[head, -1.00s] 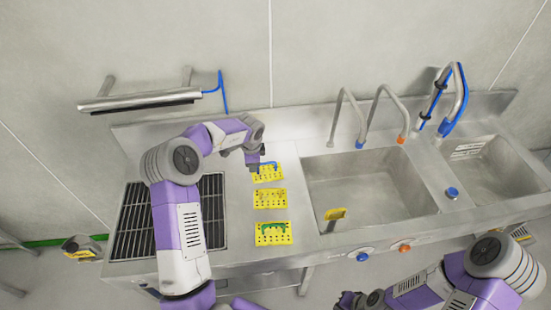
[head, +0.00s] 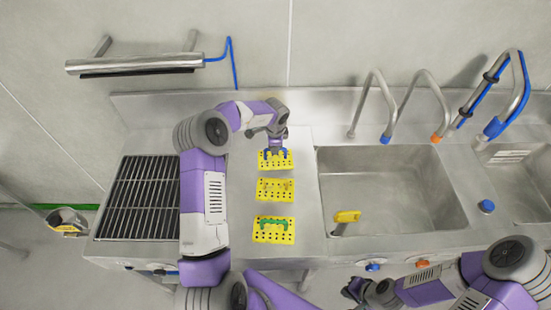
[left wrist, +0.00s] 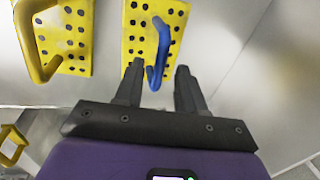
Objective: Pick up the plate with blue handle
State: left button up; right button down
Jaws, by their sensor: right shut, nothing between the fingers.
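The yellow perforated plate with the blue handle (head: 264,165) lies at the back of a row of plates on the steel counter. In the left wrist view that plate (left wrist: 136,38) is at the top centre, and its blue handle (left wrist: 161,45) reaches down between my fingers. My left gripper (head: 277,148) is over the handle; in the left wrist view its fingers (left wrist: 158,86) are open, one on each side of the handle's near end. Contact cannot be told. My right gripper (head: 358,293) is at the bottom of the head view, shut and empty, away from the plates.
A plate with a yellow handle (head: 262,190) and one with a green handle (head: 262,237) lie in front. A sink basin (head: 385,190) with taps is to the right, a black grate (head: 140,200) to the left. The wall stands close behind.

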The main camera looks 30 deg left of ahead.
aim_at(266, 161)
pick_arm(q)
jog(key=f, duration=0.4)
jog(key=shift+w+a, duration=0.25)
jog(key=shift+w, duration=0.1)
jog(key=shift+r, duration=0.1)
grip_shut()
dwell(0.9)
